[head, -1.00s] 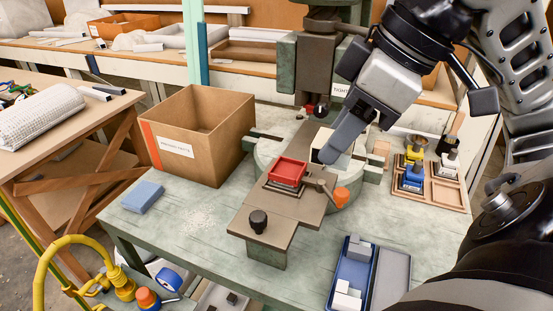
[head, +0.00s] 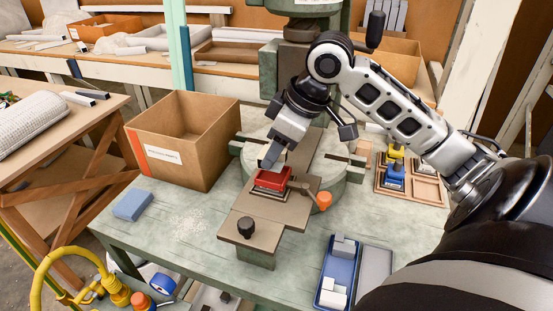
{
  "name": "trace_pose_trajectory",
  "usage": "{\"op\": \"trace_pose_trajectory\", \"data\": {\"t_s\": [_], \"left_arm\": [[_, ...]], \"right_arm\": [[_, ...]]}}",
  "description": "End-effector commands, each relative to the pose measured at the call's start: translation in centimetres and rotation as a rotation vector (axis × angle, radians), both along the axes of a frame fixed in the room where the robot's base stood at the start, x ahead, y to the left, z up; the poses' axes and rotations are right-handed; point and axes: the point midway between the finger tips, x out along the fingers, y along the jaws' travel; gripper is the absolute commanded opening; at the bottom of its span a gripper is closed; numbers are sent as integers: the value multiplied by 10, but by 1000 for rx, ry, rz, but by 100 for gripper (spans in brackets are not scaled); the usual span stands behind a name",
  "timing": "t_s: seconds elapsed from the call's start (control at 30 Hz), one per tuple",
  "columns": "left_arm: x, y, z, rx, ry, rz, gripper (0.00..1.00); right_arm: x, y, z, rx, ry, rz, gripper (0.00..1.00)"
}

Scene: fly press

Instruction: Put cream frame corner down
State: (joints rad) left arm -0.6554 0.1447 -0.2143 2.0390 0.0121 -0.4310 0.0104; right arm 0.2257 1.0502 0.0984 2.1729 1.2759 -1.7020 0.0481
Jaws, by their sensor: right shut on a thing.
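My right gripper (head: 270,162) reaches in from the right and is shut on the cream frame corner (head: 280,159). Only a small part of the corner shows beside the fingers. They are at the back edge of the red block (head: 271,180), which sits on the brown slide plate (head: 267,209) of the fly press. I cannot tell whether the corner touches the red block. My left gripper is not in view.
An orange knob (head: 323,201) and a black knob (head: 245,227) stick up by the plate. A cardboard box (head: 190,155) stands left, with a blue block (head: 132,205) in front. A blue tray (head: 326,293) of pale parts lies front right. A wooden rack (head: 425,190) stands behind it.

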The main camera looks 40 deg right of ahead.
Motion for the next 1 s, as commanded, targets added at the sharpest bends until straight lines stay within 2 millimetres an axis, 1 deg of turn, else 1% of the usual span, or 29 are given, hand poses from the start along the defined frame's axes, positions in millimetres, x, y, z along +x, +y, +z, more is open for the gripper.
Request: {"op": "trace_pose_trajectory", "data": {"t_s": [0.03, 0.1, 0.2, 0.5, 0.97, 1.0], "left_arm": [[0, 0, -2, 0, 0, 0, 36], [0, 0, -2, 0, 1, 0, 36], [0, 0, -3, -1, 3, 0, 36], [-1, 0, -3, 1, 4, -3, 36], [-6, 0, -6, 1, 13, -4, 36], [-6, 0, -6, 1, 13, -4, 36]], "right_arm": [[-1, 1, -12, 4, 6, 0, 19], [-1, 1, -22, 5, 5, 1, 19], [-1, 1, -29, 3, 3, -1, 19], [-1, 0, -29, 1, 1, 0, 19], [-3, 1, -46, 1, 13, 0, 19], [-3, 1, -46, 1, 14, 0, 47]]}}
